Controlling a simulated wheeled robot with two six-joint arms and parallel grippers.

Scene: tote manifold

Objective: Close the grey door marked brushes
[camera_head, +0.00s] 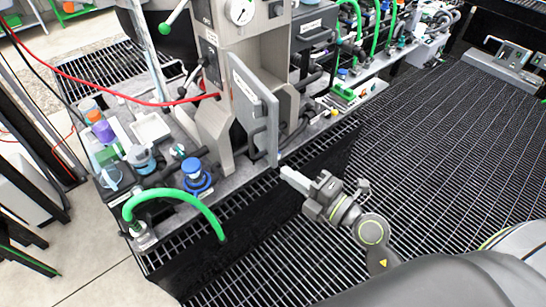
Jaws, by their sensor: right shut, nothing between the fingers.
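A grey door (268,108) stands swung out from the front of the tall grey cabinet (235,48) left of centre. A white label (245,85) is on its upper part, too small to read, and a dark bar handle is on its face. My right gripper (287,174) is shut and empty, just below and right of the door's lower edge; I see no clear contact. My left gripper is not in view.
A blue knob (194,174) and a green hose (180,193) are at the bench front, left of the door. Bottles and containers (102,131) crowd the bench's left end. Dark grating floor (440,135) is open to the right.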

